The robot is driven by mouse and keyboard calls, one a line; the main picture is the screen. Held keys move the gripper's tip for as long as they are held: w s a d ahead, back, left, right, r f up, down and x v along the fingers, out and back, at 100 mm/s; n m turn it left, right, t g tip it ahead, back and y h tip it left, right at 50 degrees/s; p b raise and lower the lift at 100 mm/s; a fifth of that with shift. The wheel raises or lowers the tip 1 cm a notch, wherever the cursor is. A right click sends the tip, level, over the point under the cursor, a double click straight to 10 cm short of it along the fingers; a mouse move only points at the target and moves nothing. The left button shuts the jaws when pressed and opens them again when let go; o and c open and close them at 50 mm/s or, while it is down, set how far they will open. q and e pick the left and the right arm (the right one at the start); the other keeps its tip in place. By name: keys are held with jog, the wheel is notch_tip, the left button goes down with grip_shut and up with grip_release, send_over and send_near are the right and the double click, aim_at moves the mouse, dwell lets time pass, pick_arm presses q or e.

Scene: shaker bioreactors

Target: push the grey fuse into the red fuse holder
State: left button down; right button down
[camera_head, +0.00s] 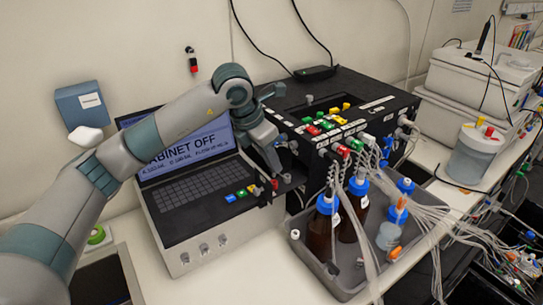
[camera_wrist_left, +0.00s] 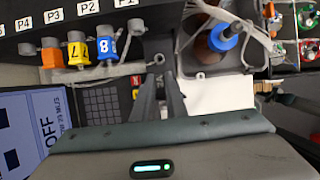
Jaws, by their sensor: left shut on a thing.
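My left gripper (camera_head: 278,172) is at the right edge of the open laptop-like console, close to the front of the black device. In the left wrist view its fingers (camera_wrist_left: 160,80) point up and are close together, shut on a small grey piece (camera_wrist_left: 158,60), which I take to be the grey fuse. The fingers hide most of it. A small red part (camera_head: 275,184) shows right beside the fingertips in the head view and may be the red fuse holder. I cannot tell whether the fuse touches it. My right gripper is not in view.
The black device (camera_head: 345,95) has several coloured plugs and many cables. A grey tray (camera_head: 343,283) with brown bottles (camera_head: 319,235) stands to the right. The console (camera_head: 205,225) has coloured buttons. A blue box (camera_head: 83,105) hangs on the wall.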

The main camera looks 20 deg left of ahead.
aim_at(271, 170)
pick_arm(q)
jog(key=shift+f, duration=0.65)
jog(key=shift+r, duration=0.15)
jog(key=shift+b, duration=0.85)
dwell(0.7)
jog(key=shift+f+b, duration=1.4)
jog(key=shift+b, duration=0.55)
dwell(2.6)
jog(key=c, duration=1.7)
grip_release()
jog(key=shift+r, duration=0.1)
